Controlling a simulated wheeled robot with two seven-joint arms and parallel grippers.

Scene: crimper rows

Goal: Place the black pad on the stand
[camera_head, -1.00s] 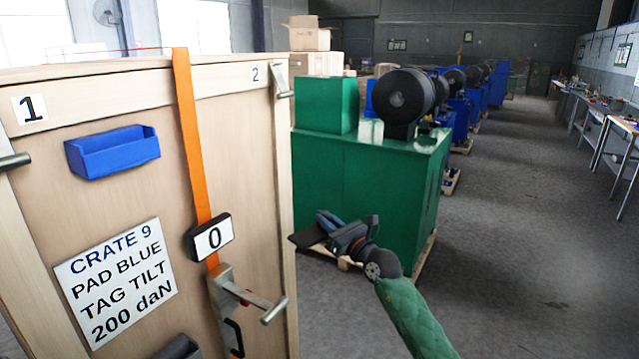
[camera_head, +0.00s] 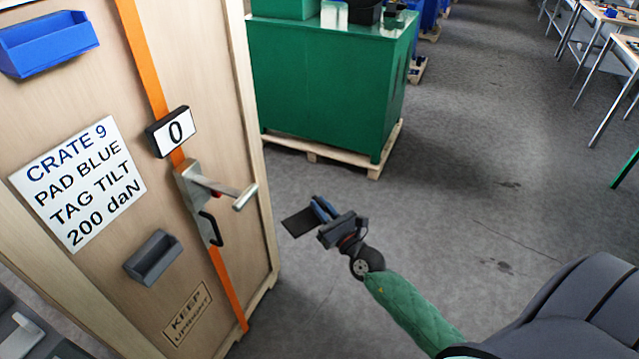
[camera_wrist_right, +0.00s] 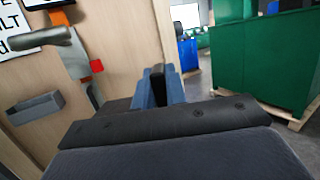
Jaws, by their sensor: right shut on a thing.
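My right gripper (camera_head: 321,208) is shut on the black pad (camera_head: 297,222), a thin dark flat piece sticking out left of its blue fingers. It is held in the air over the floor, right of the wooden crate and apart from it. In the right wrist view the blue fingers (camera_wrist_right: 160,86) show in the middle, with the crate at left; the pad is hard to make out there. I cannot pick out the stand for certain in either view. My left gripper is not in view.
The wooden crate (camera_head: 225,60) at left bears an orange strap (camera_head: 143,55), a lever latch (camera_head: 205,190), a blue bin (camera_head: 45,42) and a grey bin (camera_head: 153,257). A green cabinet (camera_head: 320,85) stands on a pallet behind.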

